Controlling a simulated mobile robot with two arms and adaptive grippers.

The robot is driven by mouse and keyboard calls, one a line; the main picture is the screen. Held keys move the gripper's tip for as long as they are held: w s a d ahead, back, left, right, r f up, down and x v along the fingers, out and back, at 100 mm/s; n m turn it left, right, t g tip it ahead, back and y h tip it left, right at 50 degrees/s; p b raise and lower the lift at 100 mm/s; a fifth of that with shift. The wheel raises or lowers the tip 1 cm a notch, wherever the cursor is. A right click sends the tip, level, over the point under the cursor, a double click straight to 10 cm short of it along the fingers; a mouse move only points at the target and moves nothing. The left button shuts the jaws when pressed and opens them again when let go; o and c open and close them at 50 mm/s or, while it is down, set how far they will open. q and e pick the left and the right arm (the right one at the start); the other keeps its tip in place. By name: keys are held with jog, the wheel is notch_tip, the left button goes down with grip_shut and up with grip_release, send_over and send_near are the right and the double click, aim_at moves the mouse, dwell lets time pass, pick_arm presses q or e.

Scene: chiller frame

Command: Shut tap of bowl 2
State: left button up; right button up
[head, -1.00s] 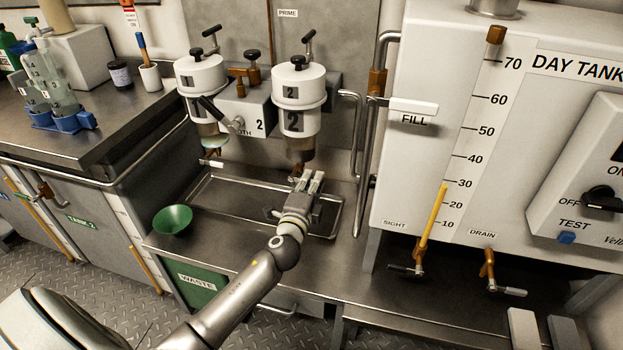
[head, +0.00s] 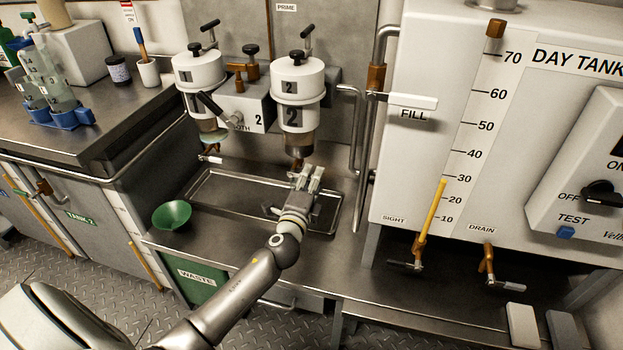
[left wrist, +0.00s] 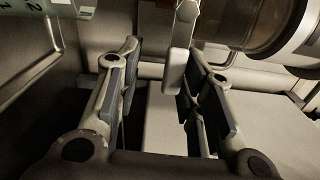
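Bowl 2 (head: 294,118) is the right one of two white filter housings marked 1 and 2, with a dark amber bowl at its foot. Its tap (head: 298,163) is below that bowl, partly hidden by my gripper in the head view. My left gripper (head: 308,178) is just below the tap, over the drip tray. In the left wrist view my left gripper (left wrist: 160,85) is open, its two fingers apart. A pale tap lever (left wrist: 180,65) hangs between them, closer to the right finger. I cannot tell if it touches. My right gripper is not in view.
Bowl 1 (head: 200,85) stands to the left with its own tap. A drip tray (head: 225,208) lies below. A green funnel (head: 172,215) is on the bench at left. A bent pipe (head: 357,140) and the day tank (head: 425,190) stand close on the right.

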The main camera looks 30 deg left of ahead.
pick_arm(q)
jog(key=shift+r, duration=0.2)
jog(key=v, duration=1.2)
jog(key=shift+f, duration=0.15)
